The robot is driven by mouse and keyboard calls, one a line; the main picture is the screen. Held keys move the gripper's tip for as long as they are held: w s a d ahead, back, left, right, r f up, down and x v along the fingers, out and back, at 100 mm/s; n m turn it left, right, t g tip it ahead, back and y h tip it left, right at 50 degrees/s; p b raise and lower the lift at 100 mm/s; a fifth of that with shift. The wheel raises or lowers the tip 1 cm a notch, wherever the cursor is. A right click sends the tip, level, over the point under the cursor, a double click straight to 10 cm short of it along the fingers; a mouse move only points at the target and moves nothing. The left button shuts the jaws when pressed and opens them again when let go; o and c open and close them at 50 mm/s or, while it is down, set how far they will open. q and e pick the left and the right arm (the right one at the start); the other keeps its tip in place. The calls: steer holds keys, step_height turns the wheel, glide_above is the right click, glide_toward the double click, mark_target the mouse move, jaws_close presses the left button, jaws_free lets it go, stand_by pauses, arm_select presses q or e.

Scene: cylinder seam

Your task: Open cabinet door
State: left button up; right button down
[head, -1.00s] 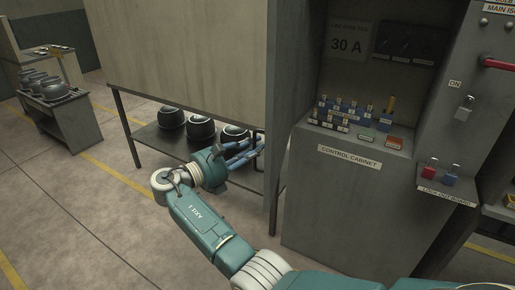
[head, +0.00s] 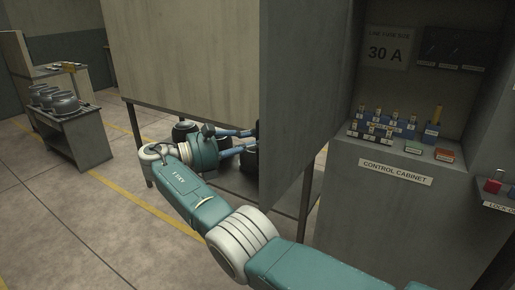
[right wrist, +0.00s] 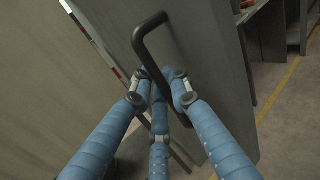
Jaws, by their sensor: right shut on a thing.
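The control cabinet (head: 390,215) stands at the right in the head view. Its grey door (head: 305,90) stands open, swung out to the left of the recess, with its inner face toward me. In the right wrist view the door's outer face (right wrist: 205,70) carries a black bar handle (right wrist: 141,43). My right gripper (right wrist: 157,92) is shut on this handle, its blue fingers around the bar. In the head view the right gripper (head: 236,142) reaches behind the door's free edge, which hides the fingertips and handle. My left gripper is not in view.
Fuses (head: 385,125) stand in the cabinet recess. A lock-out board (head: 497,203) is at the right edge. Open floor (head: 70,215) lies at the left.

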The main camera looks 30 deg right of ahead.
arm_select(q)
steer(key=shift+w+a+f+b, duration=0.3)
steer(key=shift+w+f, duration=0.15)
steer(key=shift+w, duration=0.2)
arm_select(e)
steer(key=shift+w+a+f, duration=0.2)
steer(key=shift+w+f, duration=0.05)
steer(key=shift+w, duration=0.2)
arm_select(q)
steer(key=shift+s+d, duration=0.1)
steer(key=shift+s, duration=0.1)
arm_select(e)
steer(key=c, duration=1.8)
jaws_free()
steer(key=shift+r, duration=0.1)
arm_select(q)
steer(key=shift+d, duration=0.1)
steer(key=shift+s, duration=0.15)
arm_select(e)
steer(key=shift+r, duration=0.2)
